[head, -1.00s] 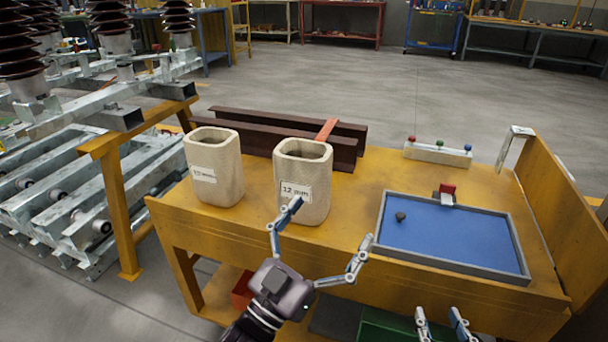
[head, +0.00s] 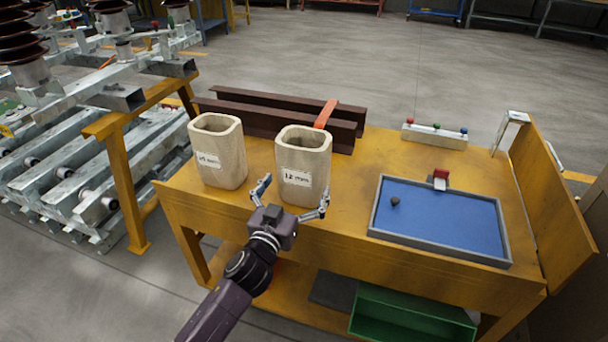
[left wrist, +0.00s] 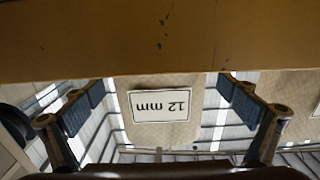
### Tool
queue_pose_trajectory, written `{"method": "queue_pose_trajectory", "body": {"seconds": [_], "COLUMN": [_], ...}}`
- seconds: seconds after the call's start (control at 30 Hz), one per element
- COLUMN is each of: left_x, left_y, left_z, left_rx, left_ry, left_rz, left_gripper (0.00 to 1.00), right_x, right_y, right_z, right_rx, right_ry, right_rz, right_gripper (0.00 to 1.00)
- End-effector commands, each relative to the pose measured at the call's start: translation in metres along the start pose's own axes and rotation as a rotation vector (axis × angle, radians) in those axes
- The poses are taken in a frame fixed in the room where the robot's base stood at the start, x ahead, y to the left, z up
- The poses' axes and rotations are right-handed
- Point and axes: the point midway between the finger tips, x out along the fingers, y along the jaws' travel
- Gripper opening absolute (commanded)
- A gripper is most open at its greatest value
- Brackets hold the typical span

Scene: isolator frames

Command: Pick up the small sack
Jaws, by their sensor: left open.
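Two pale woven sacks with open tops stand on the yellow table. The sack labelled "12 mm" (head: 307,160) is the right one. The other sack (head: 219,152) stands left of it, its label too small to read surely. My left gripper (head: 293,193) is open at the near side of the "12 mm" sack, one finger towards each side of it. In the left wrist view the picture is upside down. The "12 mm" sack (left wrist: 160,133) shows between the open fingers, and part of the other sack (left wrist: 288,92) shows at the right. My right gripper is out of view.
The yellow table (head: 345,228) holds a blue-floored tray (head: 450,222) with a dark lump (head: 395,202) at the right. Brown beams (head: 270,118) lie behind the sacks. A block with coloured knobs (head: 434,137) stands at the back. A green bin (head: 410,318) is below.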

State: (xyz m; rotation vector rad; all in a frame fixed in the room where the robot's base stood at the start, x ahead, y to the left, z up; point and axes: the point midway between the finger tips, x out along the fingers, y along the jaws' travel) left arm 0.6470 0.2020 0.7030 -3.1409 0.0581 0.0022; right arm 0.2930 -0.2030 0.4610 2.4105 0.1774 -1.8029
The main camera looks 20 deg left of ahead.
Motion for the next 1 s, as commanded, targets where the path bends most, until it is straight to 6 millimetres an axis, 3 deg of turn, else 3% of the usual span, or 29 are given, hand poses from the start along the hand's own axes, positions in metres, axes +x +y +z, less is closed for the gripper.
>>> {"method": "queue_pose_trajectory", "body": {"seconds": [0.4,0.7,1.0], "left_x": [0.046,0.050,0.050], "left_y": [0.001,0.001,0.001], "left_z": [-0.002,-0.002,-0.002], "left_rx": [0.001,0.000,0.000], "left_ry": [0.002,0.000,0.001], "left_rz": [0.001,0.001,0.001], "left_gripper": [1.00,1.00,0.69], "right_x": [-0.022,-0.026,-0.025], "right_y": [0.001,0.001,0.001], "right_z": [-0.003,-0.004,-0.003], "right_rx": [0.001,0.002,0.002], "right_ry": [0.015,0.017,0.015], "right_rz": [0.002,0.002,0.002], "right_gripper": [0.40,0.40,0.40]}}
